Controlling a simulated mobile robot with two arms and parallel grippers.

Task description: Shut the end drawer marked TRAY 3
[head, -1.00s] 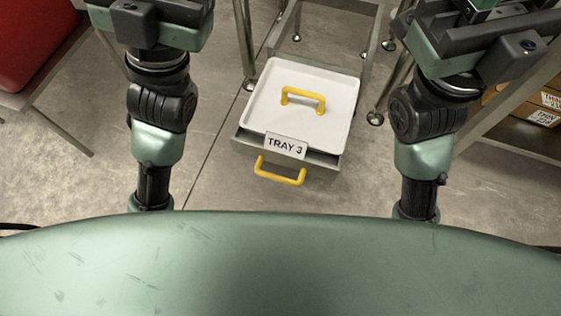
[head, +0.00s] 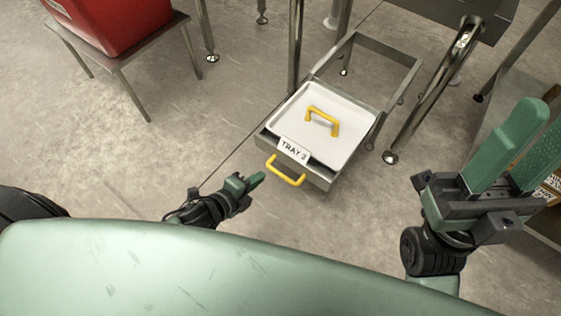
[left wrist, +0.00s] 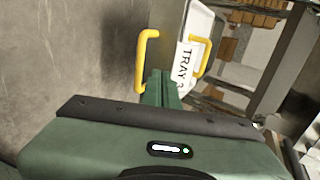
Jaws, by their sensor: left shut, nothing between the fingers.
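The end drawer (head: 322,180), grey metal with a TRAY 3 label (head: 294,150) and a yellow front handle (head: 286,171), stands pulled out of its frame. My left gripper (head: 257,179) is shut and empty, just left of the drawer's front handle, with a small gap in the head view. In the left wrist view the shut fingertips (left wrist: 160,78) appear beside the front handle (left wrist: 141,70); contact cannot be told. My right gripper (head: 544,122) is open and empty, at the right, away from the drawer.
Metal legs stand around the drawer frame (head: 385,60), one with a round foot (head: 390,157) close to its right. A red container (head: 110,18) stands on a low stand (head: 125,52) at upper left. Boxes (head: 550,185) show at the right edge. Floor left of the drawer is clear.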

